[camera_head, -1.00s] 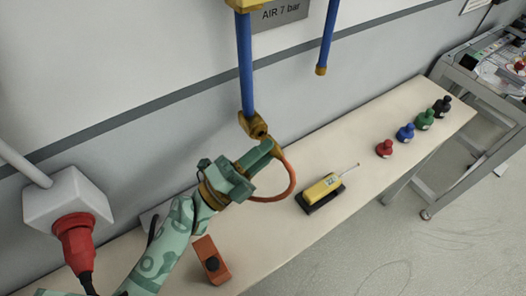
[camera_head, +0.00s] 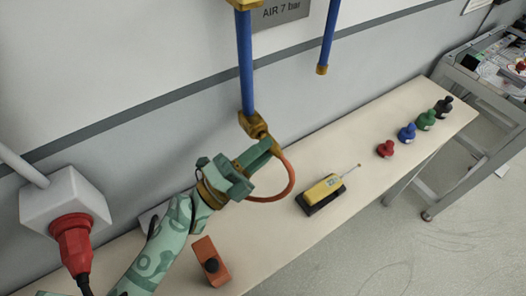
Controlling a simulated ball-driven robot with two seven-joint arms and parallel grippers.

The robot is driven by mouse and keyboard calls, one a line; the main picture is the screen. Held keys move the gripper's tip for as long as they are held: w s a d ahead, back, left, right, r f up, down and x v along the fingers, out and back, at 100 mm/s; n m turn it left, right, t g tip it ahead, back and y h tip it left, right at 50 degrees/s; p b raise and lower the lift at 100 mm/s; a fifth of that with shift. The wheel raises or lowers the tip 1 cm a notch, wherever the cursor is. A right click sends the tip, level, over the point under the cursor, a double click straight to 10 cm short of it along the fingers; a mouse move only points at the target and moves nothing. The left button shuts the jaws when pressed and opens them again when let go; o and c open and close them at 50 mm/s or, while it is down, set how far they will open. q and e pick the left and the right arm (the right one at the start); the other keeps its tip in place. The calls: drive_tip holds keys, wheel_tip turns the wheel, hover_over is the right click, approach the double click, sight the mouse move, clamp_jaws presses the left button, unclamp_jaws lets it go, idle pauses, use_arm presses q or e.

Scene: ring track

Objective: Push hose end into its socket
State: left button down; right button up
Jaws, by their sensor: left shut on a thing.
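An orange hose (camera_head: 289,183) loops out to the right of my left gripper (camera_head: 258,157) and curves back under it. My left gripper is shut on the hose end, which is mostly hidden between the fingers. The fingertips are right at the brass socket (camera_head: 254,124) at the bottom of the blue pipe (camera_head: 245,70). I cannot tell how deep the hose end sits in the socket. My right gripper is not in view.
A second blue pipe (camera_head: 329,38) hangs to the right. On the bench (camera_head: 350,150) are a yellow device (camera_head: 323,187) on a black base, an orange block (camera_head: 210,262) and several coloured knobbed pieces (camera_head: 407,132). A red plug (camera_head: 75,240) sits in a wall box at left.

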use_arm(q)
drive_tip(key=shift+w+a, duration=0.2)
drive_tip(key=shift+w, duration=0.05)
drive_tip(key=c, duration=1.2)
unclamp_jaws()
drive_tip(key=shift+o, duration=0.2)
drive_tip(key=b+v, duration=0.2)
drive_tip(key=v, duration=1)
drive_tip(key=shift+b, duration=0.35)
